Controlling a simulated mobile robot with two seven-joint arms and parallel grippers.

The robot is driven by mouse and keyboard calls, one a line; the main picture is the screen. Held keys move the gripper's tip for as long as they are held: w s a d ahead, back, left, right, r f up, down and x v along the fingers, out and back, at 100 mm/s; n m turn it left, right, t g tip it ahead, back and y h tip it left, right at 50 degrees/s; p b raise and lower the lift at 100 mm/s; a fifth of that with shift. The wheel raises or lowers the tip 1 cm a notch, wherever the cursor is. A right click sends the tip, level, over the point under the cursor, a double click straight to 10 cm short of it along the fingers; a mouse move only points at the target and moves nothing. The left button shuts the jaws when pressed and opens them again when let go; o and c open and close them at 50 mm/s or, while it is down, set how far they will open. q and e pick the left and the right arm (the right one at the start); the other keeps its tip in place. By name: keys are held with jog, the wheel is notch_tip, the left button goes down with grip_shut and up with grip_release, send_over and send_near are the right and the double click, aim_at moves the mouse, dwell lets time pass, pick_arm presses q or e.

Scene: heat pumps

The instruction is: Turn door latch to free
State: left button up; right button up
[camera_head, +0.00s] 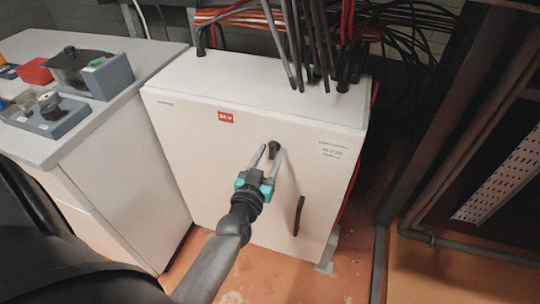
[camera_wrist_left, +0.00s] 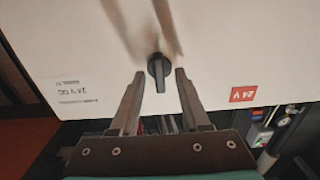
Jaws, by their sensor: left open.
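The door latch (camera_head: 274,148) is a small black knob on the upper front of a white cabinet (camera_head: 185,165). In the left wrist view the latch (camera_wrist_left: 159,72) shows as a round black base with a narrow grip, between and just beyond my fingertips. My left gripper (camera_head: 265,160) is open, with its two grey fingers pointing at the latch, one on each side. In the wrist view the left gripper (camera_wrist_left: 158,75) shows no clear contact with the latch. A black door handle (camera_head: 298,215) is lower right on the cabinet front. My right gripper is not in view.
Bundles of black, grey and red cables (camera_head: 320,45) enter the cabinet top. A white counter (camera_head: 100,120) at the left carries grey boxes and a red block (camera_head: 35,71). A dark metal post (camera_head: 440,110) stands at the right. Orange floor shows in front.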

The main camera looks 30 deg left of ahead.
pick_arm(q)
jog(key=shift+w, duration=0.1)
jog(key=shift+c, duration=0.3)
grip_shut()
